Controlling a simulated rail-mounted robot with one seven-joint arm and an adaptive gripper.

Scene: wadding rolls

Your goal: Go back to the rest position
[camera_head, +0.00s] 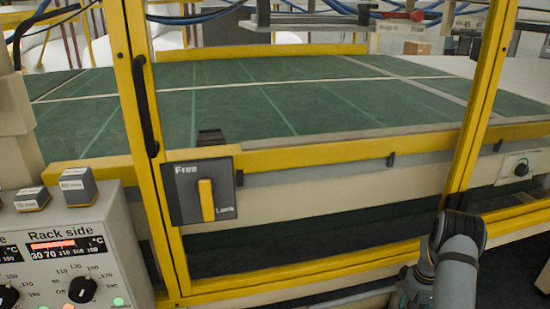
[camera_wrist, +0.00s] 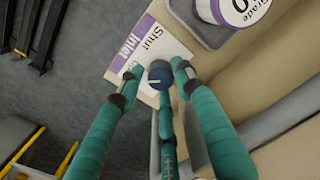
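In the wrist view, my gripper (camera_wrist: 158,82) has teal fingers with dark bands near the tips. The fingers are spread, one on each side of a dark blue round knob (camera_wrist: 160,73) with a white pointer line, and a third below it. A small gap shows on the left; contact on the right and below is unclear. A white and purple label reading "Shut inlet" (camera_wrist: 150,45) lies behind the knob. In the head view, my gripper shows only as teal bits low at the right, mostly hidden by my grey arm.
A yellow-framed machine with a green bed (camera_head: 290,105) fills the head view. A Free/Lock switch (camera_head: 205,190) and a Rack side control box (camera_head: 75,240) stand at left. A white and purple container (camera_wrist: 240,8) sits in a grey tray (camera_wrist: 205,38) in the wrist view. Grey floor shows at left.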

